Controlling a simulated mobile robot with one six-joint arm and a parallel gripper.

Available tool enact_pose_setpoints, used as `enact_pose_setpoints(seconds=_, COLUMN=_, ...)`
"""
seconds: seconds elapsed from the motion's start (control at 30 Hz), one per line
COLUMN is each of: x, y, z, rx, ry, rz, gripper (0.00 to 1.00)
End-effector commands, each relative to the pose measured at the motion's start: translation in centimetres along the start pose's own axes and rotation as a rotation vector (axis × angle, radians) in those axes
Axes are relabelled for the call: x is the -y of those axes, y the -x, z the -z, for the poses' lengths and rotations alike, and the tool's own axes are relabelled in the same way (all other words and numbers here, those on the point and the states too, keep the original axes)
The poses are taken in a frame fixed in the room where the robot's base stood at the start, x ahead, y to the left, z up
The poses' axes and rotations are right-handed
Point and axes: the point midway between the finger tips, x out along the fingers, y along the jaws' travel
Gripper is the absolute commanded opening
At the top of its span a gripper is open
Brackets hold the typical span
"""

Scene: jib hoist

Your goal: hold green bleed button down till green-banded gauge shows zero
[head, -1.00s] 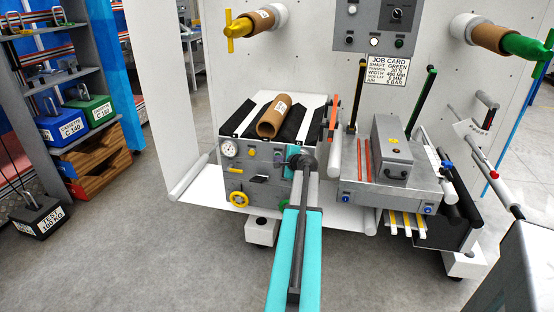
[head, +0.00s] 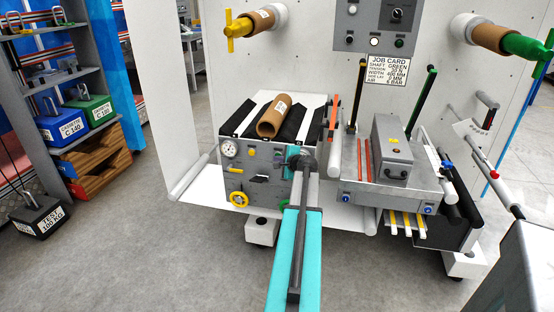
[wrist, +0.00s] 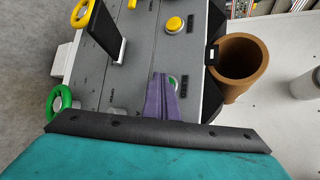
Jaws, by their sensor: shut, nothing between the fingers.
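In the wrist view my purple gripper fingers (wrist: 164,82) are shut, with nothing between them. The green bleed button (wrist: 174,80) shows at their tips, partly covered by them, next to a BLEED label (wrist: 184,90). I cannot tell whether the fingers touch the button or whether it is pressed in. In the head view my arm hides that part of the panel. A white round gauge (head: 229,149) shows at the panel's upper left; its band colour and reading are too small to tell. I see no clearly green-banded gauge.
A yellow button (wrist: 175,25), a green handwheel (wrist: 59,102), a yellow handwheel (wrist: 84,12) and a black lever plate (wrist: 106,32) stand out from the panel. A grey box (head: 392,148) stands right of my arm.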

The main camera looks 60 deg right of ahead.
Motion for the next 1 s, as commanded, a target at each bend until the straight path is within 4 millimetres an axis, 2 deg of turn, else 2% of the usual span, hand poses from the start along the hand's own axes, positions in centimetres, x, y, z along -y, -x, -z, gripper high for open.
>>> enact_pose_setpoints(seconds=0.3, x=-0.7, y=0.9, z=-0.6, rx=0.000, ry=0.000, rz=0.000, gripper=0.00)
enact_pose_setpoints(seconds=0.77, x=-0.8, y=1.0, z=-0.7, rx=0.000, ry=0.000, rz=-0.001, gripper=0.00)
enact_pose_setpoints(seconds=1.0, x=-1.5, y=2.0, z=-1.5, rx=0.000, ry=0.000, rz=-0.001, gripper=0.00)
